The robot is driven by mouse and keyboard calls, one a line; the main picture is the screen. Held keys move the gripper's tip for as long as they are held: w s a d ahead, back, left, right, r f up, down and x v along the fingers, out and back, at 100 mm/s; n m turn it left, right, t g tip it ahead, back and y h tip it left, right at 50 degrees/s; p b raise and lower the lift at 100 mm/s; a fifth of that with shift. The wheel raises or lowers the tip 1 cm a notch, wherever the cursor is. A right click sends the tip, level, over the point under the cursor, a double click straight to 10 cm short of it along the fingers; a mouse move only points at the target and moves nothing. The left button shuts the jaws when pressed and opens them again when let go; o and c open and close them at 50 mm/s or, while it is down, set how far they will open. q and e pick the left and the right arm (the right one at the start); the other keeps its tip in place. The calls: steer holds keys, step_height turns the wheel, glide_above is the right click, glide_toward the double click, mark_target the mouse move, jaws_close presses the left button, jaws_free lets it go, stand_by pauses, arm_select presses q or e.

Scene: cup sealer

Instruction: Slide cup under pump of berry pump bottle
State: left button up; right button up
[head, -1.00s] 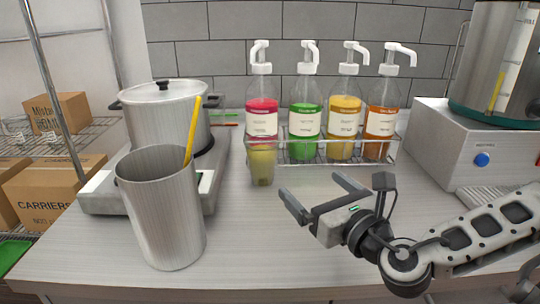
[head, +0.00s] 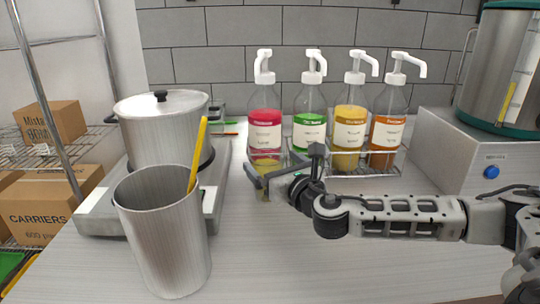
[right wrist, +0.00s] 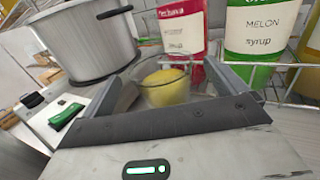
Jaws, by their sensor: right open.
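The clear cup with yellow contents (head: 266,193) stands on the counter in front of the red pump bottle (head: 265,132), which I take as the berry one. My right gripper (head: 264,172) is at the cup and partly hides it. In the right wrist view the cup (right wrist: 167,84) sits between the spread fingers of the open gripper (right wrist: 172,82), with the red bottle (right wrist: 181,27) close behind it. Whether either finger touches the cup I cannot tell. The red bottle's white pump (head: 263,62) shows in the head view. My left gripper is out of view.
Green (head: 310,125), yellow (head: 350,130) and orange (head: 388,130) pump bottles stand in a wire rack (head: 365,172) to the right. A tall metal cup (head: 165,235) with a yellow stick, and a pot (head: 160,130) on a burner, are at left. The front counter is mostly clear.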

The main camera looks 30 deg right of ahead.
steer(key=shift+w+d, duration=0.1)
steer(key=shift+w, duration=1.15)
steer(key=c, duration=1.2)
steer(key=shift+w+a+p, duration=0.3)
steer(key=shift+a+p, duration=0.3)
steer(key=shift+a, duration=0.25)
steer(key=shift+c, duration=0.3)
steer(key=o, duration=1.3)
